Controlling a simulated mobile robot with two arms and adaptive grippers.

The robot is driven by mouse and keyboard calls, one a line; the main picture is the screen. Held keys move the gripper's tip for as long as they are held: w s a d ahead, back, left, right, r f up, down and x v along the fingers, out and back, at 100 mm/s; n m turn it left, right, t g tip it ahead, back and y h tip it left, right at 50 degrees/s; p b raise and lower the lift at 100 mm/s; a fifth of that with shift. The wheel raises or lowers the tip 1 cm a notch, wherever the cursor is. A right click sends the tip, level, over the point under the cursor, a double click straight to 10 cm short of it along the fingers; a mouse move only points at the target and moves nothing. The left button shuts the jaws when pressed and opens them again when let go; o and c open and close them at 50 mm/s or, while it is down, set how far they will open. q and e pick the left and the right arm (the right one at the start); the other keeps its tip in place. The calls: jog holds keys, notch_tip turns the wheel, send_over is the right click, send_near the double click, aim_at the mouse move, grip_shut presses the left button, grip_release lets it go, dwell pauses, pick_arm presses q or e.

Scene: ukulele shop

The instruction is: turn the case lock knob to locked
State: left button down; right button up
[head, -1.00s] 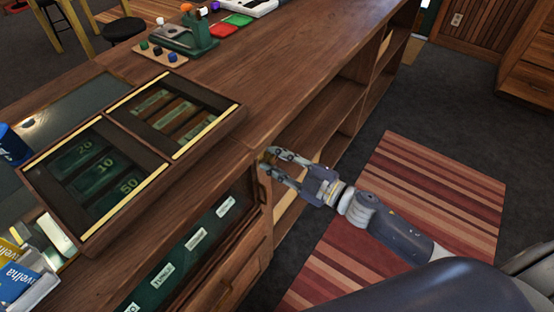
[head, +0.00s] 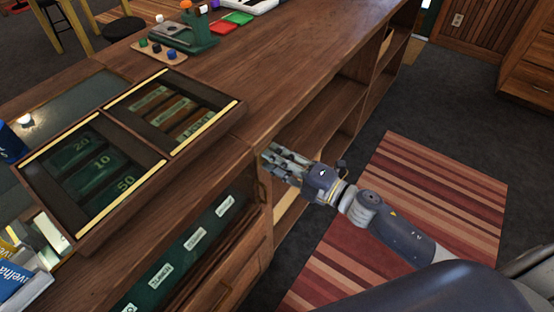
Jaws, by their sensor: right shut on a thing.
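My right gripper (head: 272,160) is at the front edge of the wooden counter, against the narrow post beside the labelled display case (head: 190,250). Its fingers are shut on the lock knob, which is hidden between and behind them. The knob's position cannot be read. The case front shows a dark green inside with several white labels. My left gripper is not in view.
A green press tool (head: 196,38) stands farther back. Open shelves (head: 325,125) lie right of the gripper. A striped rug (head: 420,190) covers the floor.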

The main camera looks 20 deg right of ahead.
dwell(0.4)
jog(key=o, duration=1)
jog(key=v, duration=1.2)
